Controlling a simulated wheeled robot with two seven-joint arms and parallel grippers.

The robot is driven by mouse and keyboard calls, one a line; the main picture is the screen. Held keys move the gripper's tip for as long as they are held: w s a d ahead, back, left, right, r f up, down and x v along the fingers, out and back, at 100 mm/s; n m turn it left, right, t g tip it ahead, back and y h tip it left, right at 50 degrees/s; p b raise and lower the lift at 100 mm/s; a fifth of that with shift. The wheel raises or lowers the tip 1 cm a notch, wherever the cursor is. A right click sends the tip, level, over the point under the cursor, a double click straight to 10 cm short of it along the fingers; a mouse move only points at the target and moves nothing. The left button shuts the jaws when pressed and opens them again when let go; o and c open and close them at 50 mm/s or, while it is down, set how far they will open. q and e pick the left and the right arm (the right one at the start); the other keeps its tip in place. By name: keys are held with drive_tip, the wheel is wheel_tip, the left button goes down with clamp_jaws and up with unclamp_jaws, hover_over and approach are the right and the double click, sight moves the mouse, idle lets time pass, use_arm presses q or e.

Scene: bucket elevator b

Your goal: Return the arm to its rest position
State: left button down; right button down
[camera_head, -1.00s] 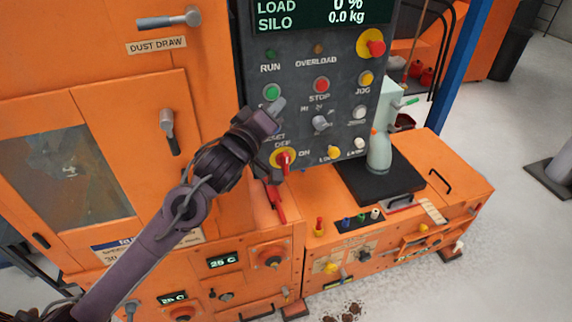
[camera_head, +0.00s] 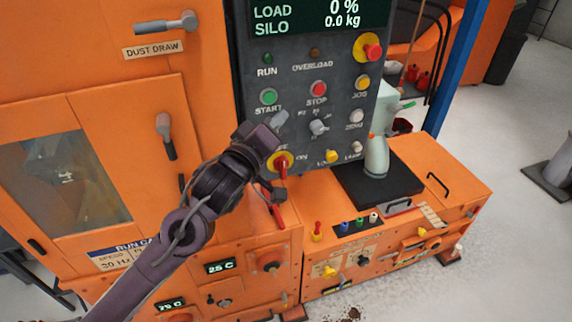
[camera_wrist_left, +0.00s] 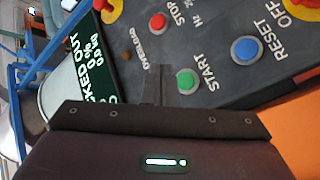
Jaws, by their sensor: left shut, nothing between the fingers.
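My left arm comes in from the lower left in the head view. Its gripper (camera_head: 279,119) is shut and empty in front of the dark control panel (camera_head: 292,88). It is just below and right of the green START button (camera_head: 268,97) and hides the RESET area. In the left wrist view the narrow shut fingers (camera_wrist_left: 155,84) show against the panel, left of the green START button (camera_wrist_left: 187,81). The blue RESET button (camera_wrist_left: 245,50) lies further right there. I cannot tell the exact gap to the panel. My right gripper is not in view.
The yellow-and-red switch (camera_head: 283,161) sits right beside the arm. A red lever (camera_head: 273,205) hangs below it. A door handle (camera_head: 167,136) projects from the orange cabinet at left. A pale bottle-shaped thing (camera_head: 377,156) stands on a black plate at right. Open floor lies at lower right.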

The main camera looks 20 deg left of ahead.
use_arm(q)
drive_tip(key=shift+f, duration=0.1)
drive_tip(key=s+a+f+m+g+y, duration=0.15)
drive_tip(key=s+f+m+g, duration=0.5)
drive_tip(key=s+f, duration=0.65)
drive_tip(key=s+a+f+m+g+y, duration=0.1)
drive_tip(key=s+f+m+g+y, duration=0.15)
drive_tip(key=s+f+g, duration=0.85)
drive_tip(key=s+f+t+b, duration=0.1)
drive_tip(key=s+f+b, duration=0.15)
drive_tip(key=f, duration=3.05)
drive_tip(key=s+a+f, duration=0.2)
drive_tip(key=s+f, duration=0.8)
drive_tip(key=s+a+f, duration=0.1)
drive_tip(key=s+f, duration=0.8)
drive_tip(key=s, duration=0.1)
drive_tip(key=shift+a+f+m+g, duration=0.35)
drive_tip(key=shift+f+m+g, duration=0.05)
drive_tip(key=shift+g, duration=0.05)
